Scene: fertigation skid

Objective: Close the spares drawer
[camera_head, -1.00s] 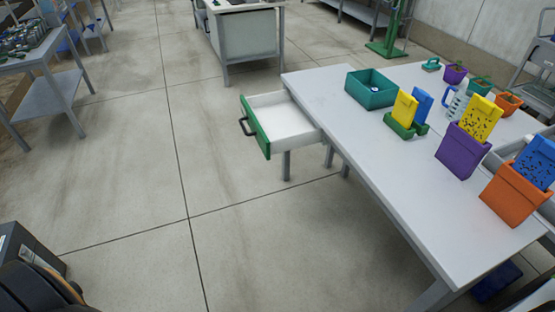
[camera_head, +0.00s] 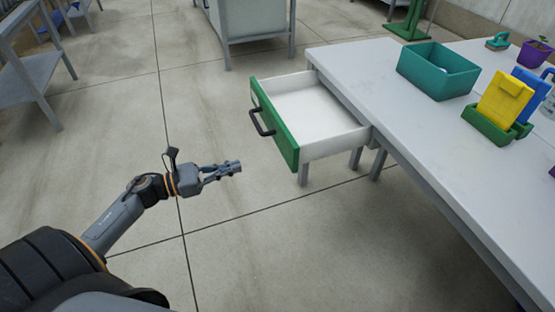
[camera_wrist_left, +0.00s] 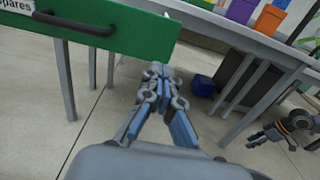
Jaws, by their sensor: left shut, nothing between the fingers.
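The spares drawer (camera_head: 315,113) sticks out from the left side of the grey-white table, open and empty inside. Its green front (camera_head: 274,124) carries a dark handle (camera_head: 262,122). In the left wrist view the green front (camera_wrist_left: 130,27) with the "spares" label and the handle (camera_wrist_left: 75,23) fills the upper left. My left gripper (camera_head: 236,167) is shut and empty. It is left of and nearer than the drawer front, apart from it. It also shows in the middle of the left wrist view (camera_wrist_left: 160,72). My right gripper is not seen in the head view.
The table (camera_head: 440,150) holds a teal bin (camera_head: 438,72) and a green holder (camera_head: 488,126) with yellow and blue pieces. Table legs stand beneath the drawer. The floor left of the drawer is clear. A dark blue item (camera_wrist_left: 203,85) lies under the table.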

